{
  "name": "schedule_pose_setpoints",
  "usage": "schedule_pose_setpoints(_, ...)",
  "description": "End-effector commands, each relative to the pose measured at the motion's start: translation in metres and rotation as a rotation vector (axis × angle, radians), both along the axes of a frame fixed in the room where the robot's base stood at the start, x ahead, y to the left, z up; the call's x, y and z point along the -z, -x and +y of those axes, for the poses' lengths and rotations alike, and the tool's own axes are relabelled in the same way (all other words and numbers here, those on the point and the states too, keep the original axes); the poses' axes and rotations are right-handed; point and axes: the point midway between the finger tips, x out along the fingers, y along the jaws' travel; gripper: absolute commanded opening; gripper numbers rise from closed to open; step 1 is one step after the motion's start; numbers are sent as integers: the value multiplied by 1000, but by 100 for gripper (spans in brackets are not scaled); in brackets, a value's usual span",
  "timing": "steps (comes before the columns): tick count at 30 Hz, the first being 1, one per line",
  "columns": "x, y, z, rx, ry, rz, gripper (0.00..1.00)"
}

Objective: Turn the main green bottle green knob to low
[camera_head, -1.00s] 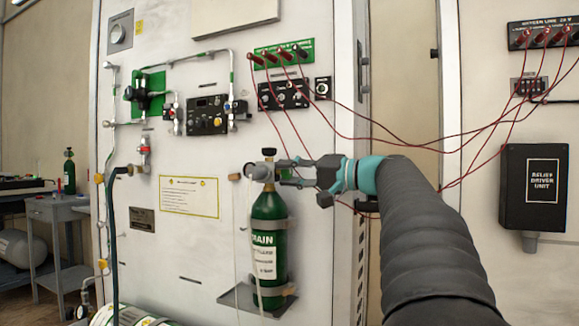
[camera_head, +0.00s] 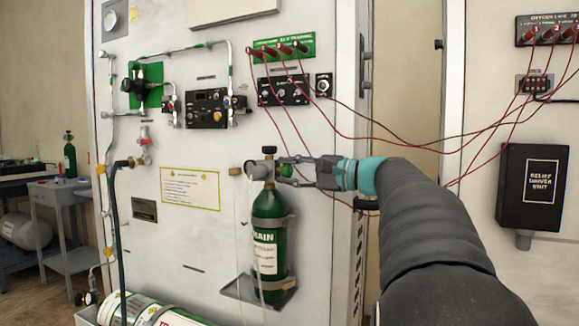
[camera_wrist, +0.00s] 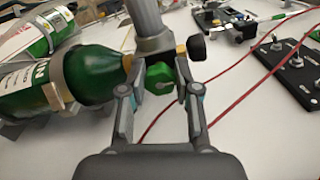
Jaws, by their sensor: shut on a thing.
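The main green bottle (camera_head: 269,231) stands upright on a bracket against the white panel in the head view. It also shows in the wrist view (camera_wrist: 80,75), lying across the left. Its green knob (camera_head: 286,170) sticks out to the right of the valve on top. In the wrist view the green knob (camera_wrist: 160,77) sits between my fingers. My gripper (camera_head: 292,171) reaches in from the right and is shut on the green knob. A black knob (camera_head: 269,150) tops the valve; it also shows in the wrist view (camera_wrist: 196,47). The knob's setting marks cannot be read.
Red cables (camera_head: 400,148) hang from the green terminal strip (camera_head: 283,47) and run behind and above my arm. A black switch panel (camera_head: 283,91) is above the bottle. A dark relief driver unit (camera_head: 533,187) is at the right. A large cylinder (camera_head: 140,309) lies below left.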

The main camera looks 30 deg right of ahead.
Motion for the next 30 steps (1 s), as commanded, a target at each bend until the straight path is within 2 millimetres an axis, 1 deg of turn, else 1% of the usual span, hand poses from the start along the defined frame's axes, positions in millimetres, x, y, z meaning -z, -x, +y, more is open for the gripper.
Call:
schedule_pose_setpoints(17,0,0,0,0,-29,22,0)
schedule_pose_setpoints(18,1,0,0,0,-29,22,34)
schedule_pose_setpoints(21,0,0,0,0,-28,21,57)
schedule_pose_setpoints(30,0,0,-1,0,-27,21,57)
